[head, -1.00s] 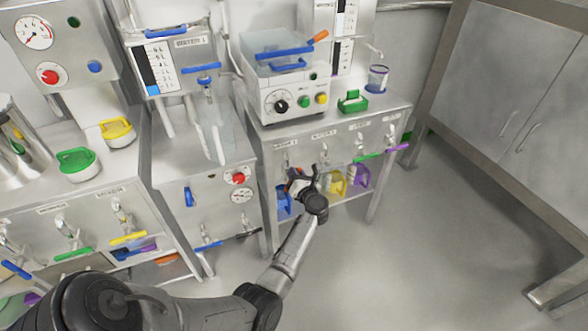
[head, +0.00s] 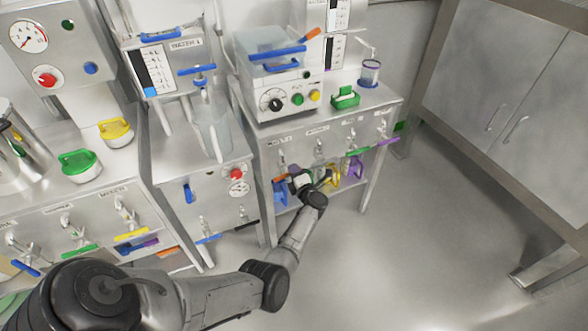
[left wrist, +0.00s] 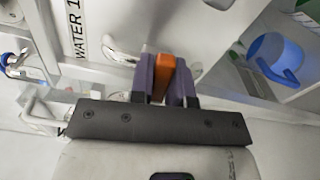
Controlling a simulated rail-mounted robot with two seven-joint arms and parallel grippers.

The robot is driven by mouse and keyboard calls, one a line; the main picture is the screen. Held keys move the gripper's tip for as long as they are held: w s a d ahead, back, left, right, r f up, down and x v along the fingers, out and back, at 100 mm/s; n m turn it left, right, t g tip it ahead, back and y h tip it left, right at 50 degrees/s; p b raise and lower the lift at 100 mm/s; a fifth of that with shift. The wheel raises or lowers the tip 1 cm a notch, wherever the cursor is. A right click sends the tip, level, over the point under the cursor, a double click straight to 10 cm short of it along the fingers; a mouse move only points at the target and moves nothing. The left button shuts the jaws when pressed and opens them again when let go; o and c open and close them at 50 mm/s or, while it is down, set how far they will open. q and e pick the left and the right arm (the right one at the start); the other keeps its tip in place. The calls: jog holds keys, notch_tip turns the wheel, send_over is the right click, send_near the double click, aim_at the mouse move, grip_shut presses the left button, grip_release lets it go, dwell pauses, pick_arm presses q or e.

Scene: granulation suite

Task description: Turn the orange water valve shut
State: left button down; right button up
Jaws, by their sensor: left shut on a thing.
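The orange valve lever shows as a small orange piece (head: 279,179) at the front of the right-hand bench in the head view, below the leftmost tap of that row. In the left wrist view the orange lever (left wrist: 164,76) stands between the two purple-grey fingers of my left gripper (left wrist: 164,84), which is shut on it. A "WATER 1" label (left wrist: 77,30) is on the panel to the left. In the head view my left gripper (head: 299,182) reaches in from below right of the lever and partly hides it. My right gripper is not in view.
Other taps with green (head: 357,152) and purple (head: 388,142) levers line the same bench front. Blue (head: 280,194), yellow (head: 334,174) and purple (head: 357,168) jugs stand below, close to my gripper. The floor (head: 410,240) to the right is clear.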

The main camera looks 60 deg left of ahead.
pick_arm(q)
jog(key=shift+f+m, duration=0.2)
jog(key=shift+m, duration=0.7)
jog(key=c, duration=1.1)
grip_release()
jog(key=shift+d+p, duration=0.1)
jog(key=shift+p, duration=0.2)
jog(key=shift+s+d+p, duration=0.4)
jog(key=shift+d+p, duration=0.2)
jog(key=shift+d, duration=1.65)
jog(key=shift+s+d+p, duration=0.4)
jog(key=shift+d+p, duration=0.2)
jog(key=shift+d, duration=1.65)
jog(key=shift+s+d+p, duration=0.4)
jog(key=shift+d+p, duration=0.2)
jog(key=shift+d, duration=1.65)
